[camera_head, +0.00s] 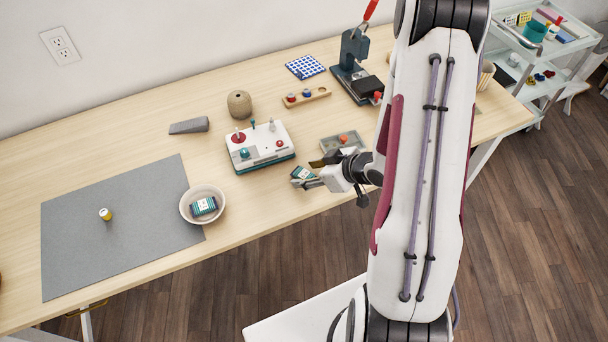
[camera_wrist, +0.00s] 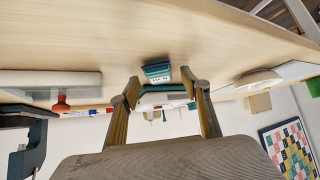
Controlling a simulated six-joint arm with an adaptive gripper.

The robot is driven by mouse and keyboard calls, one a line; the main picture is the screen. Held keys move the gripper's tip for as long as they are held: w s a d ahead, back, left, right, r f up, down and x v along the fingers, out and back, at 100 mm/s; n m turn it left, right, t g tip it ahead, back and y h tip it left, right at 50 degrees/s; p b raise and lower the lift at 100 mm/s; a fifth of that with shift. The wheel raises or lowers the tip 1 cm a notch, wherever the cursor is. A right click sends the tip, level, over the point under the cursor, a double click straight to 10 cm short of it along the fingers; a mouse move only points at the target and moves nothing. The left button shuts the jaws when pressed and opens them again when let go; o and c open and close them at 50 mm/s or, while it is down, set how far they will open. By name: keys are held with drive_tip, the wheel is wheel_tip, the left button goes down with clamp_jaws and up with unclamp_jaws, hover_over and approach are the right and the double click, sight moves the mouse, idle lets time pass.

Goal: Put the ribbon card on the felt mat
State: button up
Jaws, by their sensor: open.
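The grey felt mat (camera_head: 125,240) lies flat on the left part of the table. A teal card with a white label (camera_head: 303,173) lies at my gripper, near the table's front edge; it looks like the ribbon card. My gripper (camera_head: 312,174) is open, its fingers low beside this card. In the wrist view, the teal card (camera_wrist: 157,70) shows just beyond and between my two open fingertips (camera_wrist: 160,88). Whether the fingers touch it I cannot tell. A similar teal item (camera_head: 204,206) sits in a pale bowl (camera_head: 187,218) beside the mat's right edge.
A yellow-topped spool (camera_head: 105,214) stands on the mat; the rest of the mat is clear. A white control box (camera_head: 260,147), a grey wedge (camera_head: 189,126) and a twine ball (camera_head: 240,103) stand behind.

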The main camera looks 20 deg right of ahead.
sight(307, 176)
drive_tip(key=shift+w+a+f, duration=0.15)
drive_tip(key=shift+w+f, duration=0.05)
drive_tip(key=shift+f, duration=0.05)
idle(0.4)
drive_tip(key=c, duration=1)
drive_tip(key=shift+r, duration=0.2)
drive_tip(key=shift+r, duration=4.85)
